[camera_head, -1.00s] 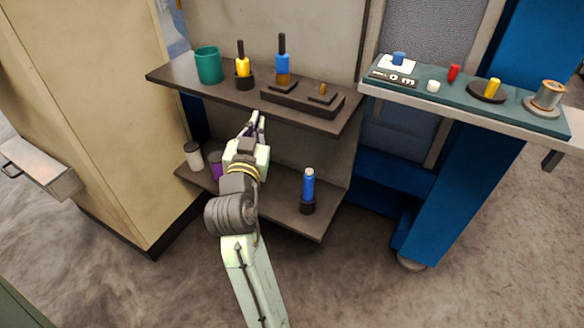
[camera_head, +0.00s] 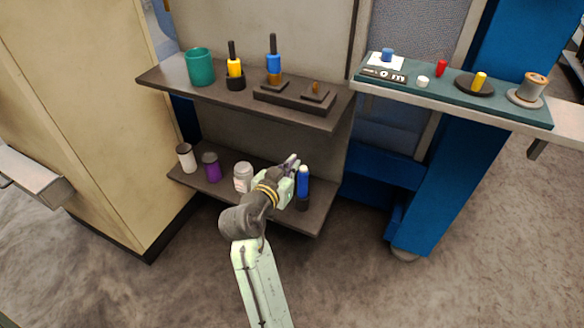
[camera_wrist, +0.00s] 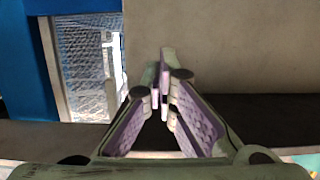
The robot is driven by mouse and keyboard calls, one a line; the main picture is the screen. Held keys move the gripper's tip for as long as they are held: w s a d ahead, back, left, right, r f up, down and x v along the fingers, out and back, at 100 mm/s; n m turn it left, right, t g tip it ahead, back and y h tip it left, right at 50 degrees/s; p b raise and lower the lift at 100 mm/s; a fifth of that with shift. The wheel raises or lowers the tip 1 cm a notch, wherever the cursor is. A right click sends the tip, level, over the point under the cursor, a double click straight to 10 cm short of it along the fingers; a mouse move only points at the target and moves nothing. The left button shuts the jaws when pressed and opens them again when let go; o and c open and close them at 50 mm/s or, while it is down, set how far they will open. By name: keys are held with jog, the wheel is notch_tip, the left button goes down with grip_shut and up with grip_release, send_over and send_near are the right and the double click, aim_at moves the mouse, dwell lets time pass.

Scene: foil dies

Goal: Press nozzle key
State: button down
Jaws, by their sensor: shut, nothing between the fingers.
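A small dark strip with several pale keys (camera_head: 384,75) lies at the left end of the green-topped shelf (camera_head: 437,95) at the upper right, in front of a white sheet (camera_head: 388,63). I cannot tell which key, if any, is the nozzle key; the markings are too small to read. My gripper (camera_head: 292,161) is shut and empty, below and to the left of that shelf, over the lower dark shelf and apart from the keys. In the wrist view its purple-padded fingers (camera_wrist: 163,62) meet at the tips, with no keys in sight.
The upper dark shelf (camera_head: 190,92) holds a teal cup (camera_head: 200,67), a yellow-handled tool (camera_head: 235,68) and a blue-handled tool (camera_head: 273,64). A blue bottle (camera_head: 303,181) stands right beside my gripper. A red peg (camera_head: 441,68) and a spool (camera_head: 531,87) stand right of the keys.

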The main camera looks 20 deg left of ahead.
jog(key=p, duration=0.1)
send_over(303, 169)
jog(key=s, duration=0.1)
jog(key=f, duration=0.2)
jog(key=shift+s+d+f+p, duration=0.1)
jog(key=shift+s+f+p, duration=0.1)
jog(key=shift+f, duration=0.75)
jog(key=shift+s+d+f+p, duration=0.1)
jog(key=shift+s+f, duration=0.05)
jog(key=shift+f, duration=0.8)
jog(key=shift+f, duration=0.1)
